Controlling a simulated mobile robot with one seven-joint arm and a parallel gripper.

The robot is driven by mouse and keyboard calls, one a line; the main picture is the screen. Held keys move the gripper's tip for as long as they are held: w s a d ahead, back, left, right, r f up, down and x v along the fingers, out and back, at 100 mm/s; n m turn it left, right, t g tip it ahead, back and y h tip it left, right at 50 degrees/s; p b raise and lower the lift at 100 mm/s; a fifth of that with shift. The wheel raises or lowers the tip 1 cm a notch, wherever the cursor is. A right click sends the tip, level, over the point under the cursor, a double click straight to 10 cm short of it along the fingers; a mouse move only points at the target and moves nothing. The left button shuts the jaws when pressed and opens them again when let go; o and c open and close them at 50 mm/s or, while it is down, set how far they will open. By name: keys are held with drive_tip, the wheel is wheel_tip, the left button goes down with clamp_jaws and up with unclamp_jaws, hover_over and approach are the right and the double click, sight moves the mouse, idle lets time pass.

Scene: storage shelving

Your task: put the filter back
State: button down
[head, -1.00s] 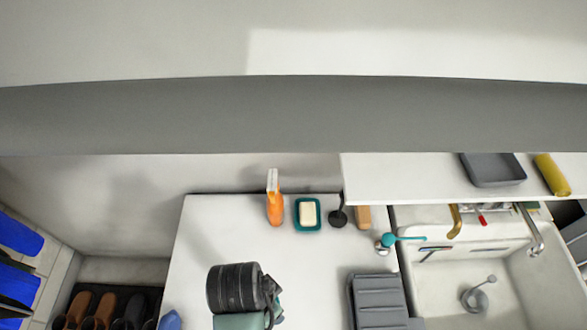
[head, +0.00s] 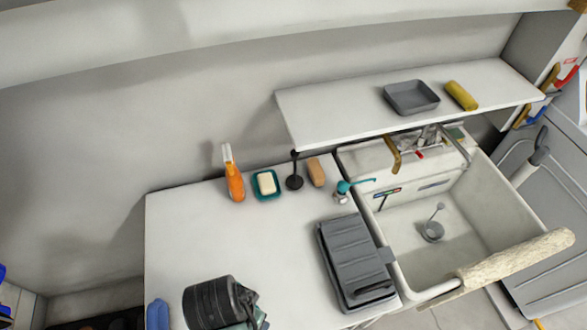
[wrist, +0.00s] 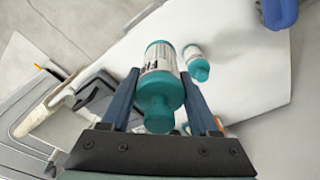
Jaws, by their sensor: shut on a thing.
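My gripper (wrist: 163,103) is shut on the filter (wrist: 160,72), a teal cylinder with a white printed label and a narrower teal end. The filter sits between the two blue fingers in the wrist view. A smaller teal-and-white cylinder (wrist: 198,68) shows beyond it, over the white counter and apart from the fingers. In the head view my dark wrist is at the bottom, above the counter's left part, and hides what I hold. No housing or slot for the filter can be made out.
The white counter (head: 270,235) has clear room in its middle. A grey case (head: 352,262) lies beside the sink (head: 410,270). A shelf (head: 340,115) overhangs behind.

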drive_tip(key=w+d+r+n, duration=0.1)
drive_tip(key=w+d+n, duration=0.3)
drive_tip(key=w+d, duration=0.2)
drive_tip(key=shift+w+d+n+y, duration=0.3)
drive_tip(key=shift+d+n, duration=0.1)
drive_tip(key=shift+d, duration=0.7)
